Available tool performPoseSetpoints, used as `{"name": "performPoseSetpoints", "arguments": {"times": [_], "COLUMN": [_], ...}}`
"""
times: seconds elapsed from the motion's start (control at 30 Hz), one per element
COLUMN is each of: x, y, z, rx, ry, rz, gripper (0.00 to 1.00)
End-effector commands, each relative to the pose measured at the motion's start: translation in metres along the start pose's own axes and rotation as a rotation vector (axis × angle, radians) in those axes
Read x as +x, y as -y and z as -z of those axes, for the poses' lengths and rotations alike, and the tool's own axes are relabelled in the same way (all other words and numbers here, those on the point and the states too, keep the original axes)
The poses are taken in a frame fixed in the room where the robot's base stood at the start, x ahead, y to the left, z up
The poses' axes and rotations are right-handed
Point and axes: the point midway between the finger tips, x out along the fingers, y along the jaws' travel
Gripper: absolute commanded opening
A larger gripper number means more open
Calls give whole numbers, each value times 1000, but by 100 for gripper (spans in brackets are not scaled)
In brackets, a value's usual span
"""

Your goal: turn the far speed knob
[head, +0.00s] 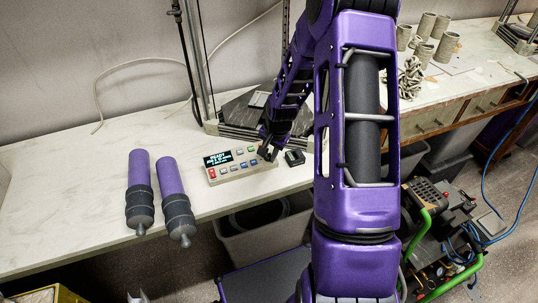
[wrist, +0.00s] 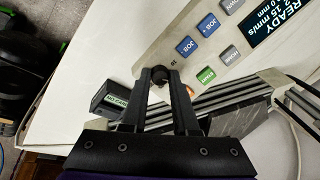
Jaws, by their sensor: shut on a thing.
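The beige control box (head: 240,175) lies on the pale bench, with a lit display reading READY and several coloured buttons. Its near end shows in the wrist view (wrist: 163,50). A small dark round knob (wrist: 159,77) sits at that end of the box. My gripper (head: 267,151) reaches down to the right end of the box. In the wrist view my gripper (wrist: 160,82) has its two black fingertips on either side of the knob, shut on it. The fingers hide most of the knob, and in the head view I cannot make it out.
A small dark block with a green display (head: 294,157) lies just right of the box; it also shows in the wrist view (wrist: 113,97). A metal-framed stand (head: 235,122) is close behind. Two purple-and-black cylinders (head: 140,190) lie to the left. Bench between is clear.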

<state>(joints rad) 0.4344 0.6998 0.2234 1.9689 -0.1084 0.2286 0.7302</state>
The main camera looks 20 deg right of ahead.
Motion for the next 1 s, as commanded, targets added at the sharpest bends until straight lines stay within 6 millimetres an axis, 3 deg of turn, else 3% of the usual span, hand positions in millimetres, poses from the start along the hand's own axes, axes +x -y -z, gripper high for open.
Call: {"name": "performPoseSetpoints", "arguments": {"times": [0.6, 1.0], "x": [0, 0], "y": [1, 2], "z": [0, 0], "rx": [-577, -842], "ry": [-1, -1], "rz": [-32, -47], "gripper": [0, 0]}}
